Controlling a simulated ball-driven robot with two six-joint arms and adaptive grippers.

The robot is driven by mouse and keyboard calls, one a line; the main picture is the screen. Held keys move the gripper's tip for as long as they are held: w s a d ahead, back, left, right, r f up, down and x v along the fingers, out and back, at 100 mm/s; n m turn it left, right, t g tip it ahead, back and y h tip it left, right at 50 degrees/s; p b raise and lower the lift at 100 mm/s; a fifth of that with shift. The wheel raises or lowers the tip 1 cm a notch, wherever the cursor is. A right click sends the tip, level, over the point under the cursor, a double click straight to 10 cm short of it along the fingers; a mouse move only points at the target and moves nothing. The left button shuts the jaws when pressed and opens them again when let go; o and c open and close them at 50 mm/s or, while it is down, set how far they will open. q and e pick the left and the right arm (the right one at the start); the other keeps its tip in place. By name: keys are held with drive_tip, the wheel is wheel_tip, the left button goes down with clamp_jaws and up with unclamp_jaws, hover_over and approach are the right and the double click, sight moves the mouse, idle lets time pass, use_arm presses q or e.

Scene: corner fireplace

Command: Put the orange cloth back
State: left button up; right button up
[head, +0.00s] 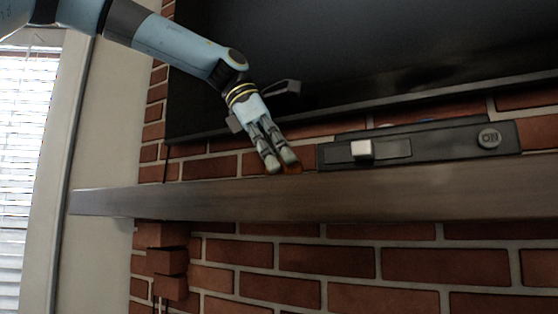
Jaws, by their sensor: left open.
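My left gripper (280,160) reaches down from the upper left to the top of the wooden mantel. It is open, with its fingertips at the mantel's upper edge. A small orange-brown patch, which looks like the orange cloth (294,168), shows right beside and behind the fingertips on the mantel. Most of it is hidden by the fingers and the mantel edge, so I cannot tell whether they touch it. My right gripper is not in view.
The mantel (200,203) runs across the brick wall. A dark panel with a light slider and a round ON button (489,138) stands on it, right of the gripper. A large black screen (400,50) hangs above. The mantel's left end looks clear.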

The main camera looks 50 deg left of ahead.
use_arm(q)
drive_tip(key=b+v, duration=0.2)
drive_tip(key=v, duration=1)
drive_tip(key=shift+r, duration=0.15)
